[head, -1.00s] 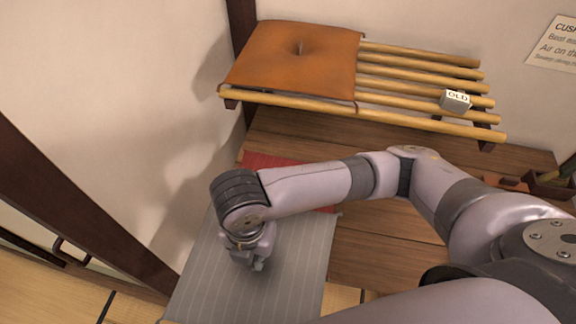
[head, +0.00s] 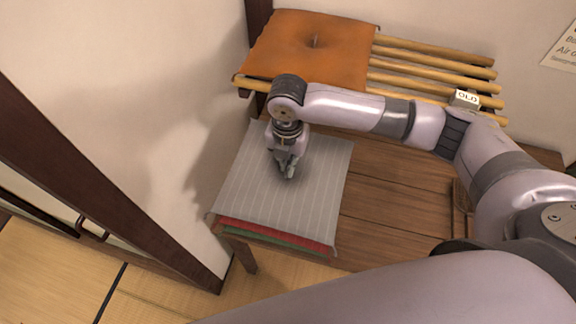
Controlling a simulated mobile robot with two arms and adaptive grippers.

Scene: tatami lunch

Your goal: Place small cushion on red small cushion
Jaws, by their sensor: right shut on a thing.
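The small cushion (head: 310,205) is grey with pale stripes. It lies flat over the stack at the left end of the wooden table. My right gripper (head: 287,172) is shut on its upper side, near the middle, pointing down. The red small cushion (head: 285,236) shows only as a strip along the front edge under the grey one; the rest is hidden. I cannot tell whether the two touch fully. My left gripper is not in view.
A green cushion (head: 280,242) shows beneath the red one. A wall stands close on the left.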

